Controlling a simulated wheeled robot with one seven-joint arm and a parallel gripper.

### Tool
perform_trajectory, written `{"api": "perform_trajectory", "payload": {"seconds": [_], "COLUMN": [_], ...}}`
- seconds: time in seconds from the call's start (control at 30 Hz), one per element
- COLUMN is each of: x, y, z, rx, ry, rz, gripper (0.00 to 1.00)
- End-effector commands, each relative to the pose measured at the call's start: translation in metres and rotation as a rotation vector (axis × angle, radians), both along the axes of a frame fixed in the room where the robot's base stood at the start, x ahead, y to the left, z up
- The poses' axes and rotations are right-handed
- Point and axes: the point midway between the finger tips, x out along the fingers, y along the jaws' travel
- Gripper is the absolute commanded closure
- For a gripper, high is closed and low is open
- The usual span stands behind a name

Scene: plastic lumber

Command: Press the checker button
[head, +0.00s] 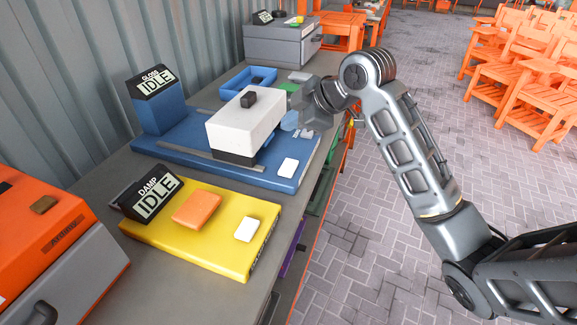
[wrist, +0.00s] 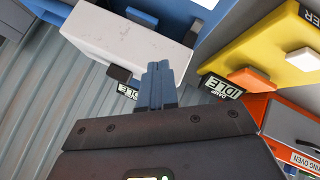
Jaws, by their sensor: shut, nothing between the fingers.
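A blue checker (head: 205,150) has a sign reading "GLOSS IDLE" (head: 155,82), and a white button pad (head: 288,167) near its front right corner. A white block with a black knob (head: 245,121) stands on it. A yellow checker (head: 225,240) has a "DAMP IDLE" sign (head: 155,197), an orange block (head: 196,208) and a white button pad (head: 247,229). My gripper (head: 290,121) is shut and empty, just right of the white block. In the wrist view its blue fingers (wrist: 158,68) appear over the white block (wrist: 130,40); contact cannot be told.
An orange oven (head: 60,245) stands at the near left, and a grey machine (head: 283,42) at the far end. A blue tray (head: 248,80) lies behind the white block. A corrugated wall (head: 80,80) borders the bench's left; paved floor (head: 365,230) is open to the right.

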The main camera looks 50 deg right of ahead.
Motion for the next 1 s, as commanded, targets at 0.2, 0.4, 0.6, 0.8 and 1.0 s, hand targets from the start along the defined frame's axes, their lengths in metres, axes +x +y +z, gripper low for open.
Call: {"api": "perform_trajectory", "payload": {"seconds": [0.2, 0.4, 0.6, 0.8, 1.0], "x": [0.000, 0.000, 0.000, 0.000, 0.000], "y": [0.000, 0.000, 0.000, 0.001, 0.001], "z": [-0.009, -0.030, -0.057, -0.082, -0.089], "rx": [0.001, 0.001, 0.001, 0.002, 0.001], "ry": [0.000, 0.001, 0.001, -0.001, -0.001], "rz": [-0.001, -0.002, -0.001, 0.000, 0.000], "gripper": [1.00, 1.00, 1.00, 1.00, 1.00]}}
